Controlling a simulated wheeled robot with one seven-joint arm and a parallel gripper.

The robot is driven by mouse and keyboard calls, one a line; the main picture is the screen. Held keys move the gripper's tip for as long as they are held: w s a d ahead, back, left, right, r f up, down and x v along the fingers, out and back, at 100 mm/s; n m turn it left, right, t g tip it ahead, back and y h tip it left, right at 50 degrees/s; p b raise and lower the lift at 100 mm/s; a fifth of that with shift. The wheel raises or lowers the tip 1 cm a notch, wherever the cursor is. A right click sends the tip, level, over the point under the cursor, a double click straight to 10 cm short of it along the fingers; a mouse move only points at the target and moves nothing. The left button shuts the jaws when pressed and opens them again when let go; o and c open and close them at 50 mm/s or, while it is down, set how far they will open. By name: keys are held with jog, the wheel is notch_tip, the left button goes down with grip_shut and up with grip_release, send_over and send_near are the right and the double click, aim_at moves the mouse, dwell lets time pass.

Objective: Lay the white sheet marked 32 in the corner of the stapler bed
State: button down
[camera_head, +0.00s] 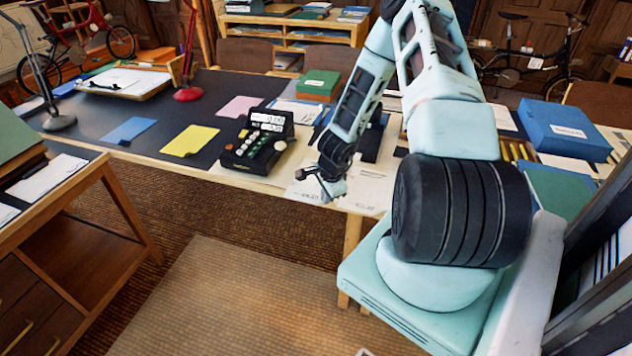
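My gripper (318,186) is above the front edge of the long table, over pale printed sheets. Its fingers are small and dark, and I cannot tell how far apart they are. One white sheet (372,188) lies right of the gripper at the table edge. Another pale sheet (303,190) shows left of it. Their markings are too small to read, so I cannot tell which is 32. A dark device (369,143), perhaps the stapler, stands behind my forearm and is partly hidden by it.
A black calculator (255,143) stands left of the gripper. Yellow (190,140), blue (129,130) and pink (240,106) sheets lie on the dark mat. A green box (318,84) is behind; a blue box (563,130) is at right. The floor in front is clear.

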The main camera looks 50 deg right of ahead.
dwell(0.5)
jog(key=w+p+v, duration=0.1)
jog(key=p+v, duration=0.5)
jog(key=v, duration=0.1)
jog(key=shift+w+d+r, duration=0.25)
jog(key=shift+d+r, duration=0.05)
jog(key=shift+r, duration=0.05)
dwell(0.7)
dwell(0.4)
